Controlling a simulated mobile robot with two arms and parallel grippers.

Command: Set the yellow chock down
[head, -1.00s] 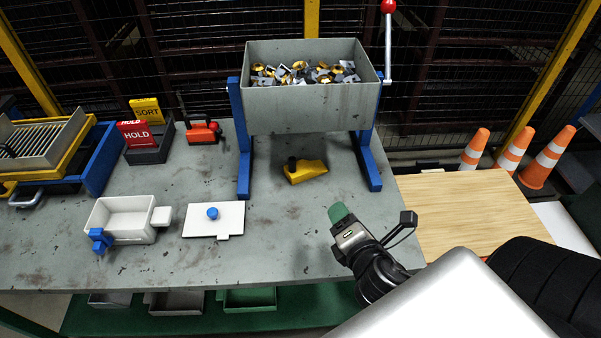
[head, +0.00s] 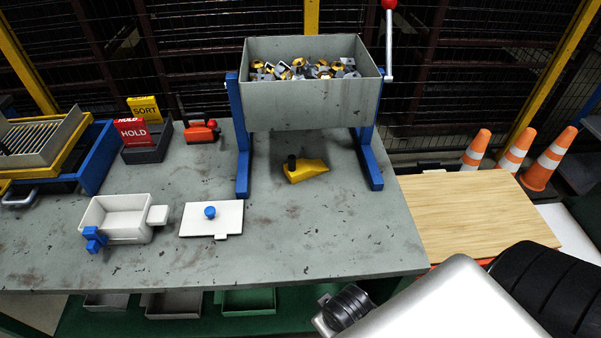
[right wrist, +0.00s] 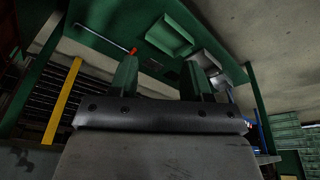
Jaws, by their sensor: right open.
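The yellow chock (head: 305,171) with its black knob lies on the grey bench, below and between the blue legs of the grey parts hopper. Nothing holds it. My right arm comes in at the bottom right of the head view; its gripper tips are not visible there. In the right wrist view my right gripper (right wrist: 162,80) shows two green fingers spread apart with nothing between them. It is away from the chock, low by the bench's front edge. My left gripper is not in view.
The grey hopper (head: 310,110) full of stamped parts stands on blue legs. A white box (head: 118,232) and a white lid (head: 197,232) with a blue knob lie on the bench. A wooden board (head: 475,215) is at right. The bench's front right is clear.

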